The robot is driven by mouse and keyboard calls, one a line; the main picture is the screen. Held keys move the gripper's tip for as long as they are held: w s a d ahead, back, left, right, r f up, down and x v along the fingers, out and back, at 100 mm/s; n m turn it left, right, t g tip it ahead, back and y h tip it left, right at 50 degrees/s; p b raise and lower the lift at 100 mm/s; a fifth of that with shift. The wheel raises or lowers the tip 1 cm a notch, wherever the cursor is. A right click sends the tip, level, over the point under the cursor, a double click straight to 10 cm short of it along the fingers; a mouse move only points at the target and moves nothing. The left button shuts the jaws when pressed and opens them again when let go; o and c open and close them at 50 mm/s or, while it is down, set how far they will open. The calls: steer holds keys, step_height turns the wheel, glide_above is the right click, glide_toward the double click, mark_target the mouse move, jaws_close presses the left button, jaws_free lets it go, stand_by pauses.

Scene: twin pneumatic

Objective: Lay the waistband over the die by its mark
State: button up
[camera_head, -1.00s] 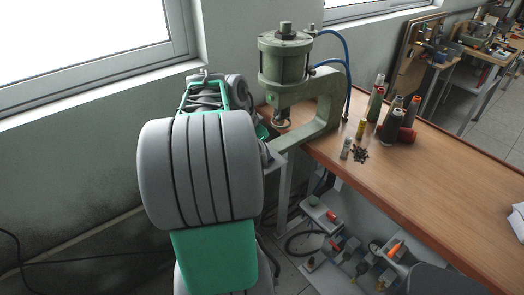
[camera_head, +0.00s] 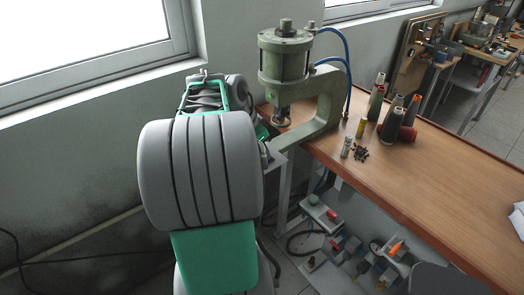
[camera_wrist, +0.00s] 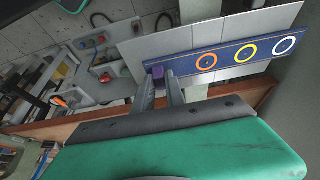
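A dark blue strip (camera_wrist: 235,55), which looks like the waistband, carries orange, yellow and white rings and lies across a pale grey panel (camera_wrist: 190,37) in the wrist view. A small purple piece (camera_wrist: 157,73) sits at its left end. My gripper (camera_wrist: 160,82) has a fingertip on each side of this piece and appears shut on it. In the head view my own arm hides the gripper and the strip. The green pneumatic press (camera_head: 284,62) stands at the table's left end, its dark ram (camera_head: 282,114) down near the round pad (camera_head: 281,123). I cannot clearly make out the die.
The wooden table (camera_head: 430,180) runs right from the press. Thread spools (camera_head: 391,124), small bottles (camera_head: 345,147) and a pile of dark bits (camera_head: 361,153) stand near the press. Blue hoses (camera_head: 347,75) rise behind it. A lower shelf (camera_head: 345,262) holds fittings. The wall and window are on the left.

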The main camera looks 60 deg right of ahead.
steer(key=o, duration=0.5)
steer(key=shift+o, duration=0.2)
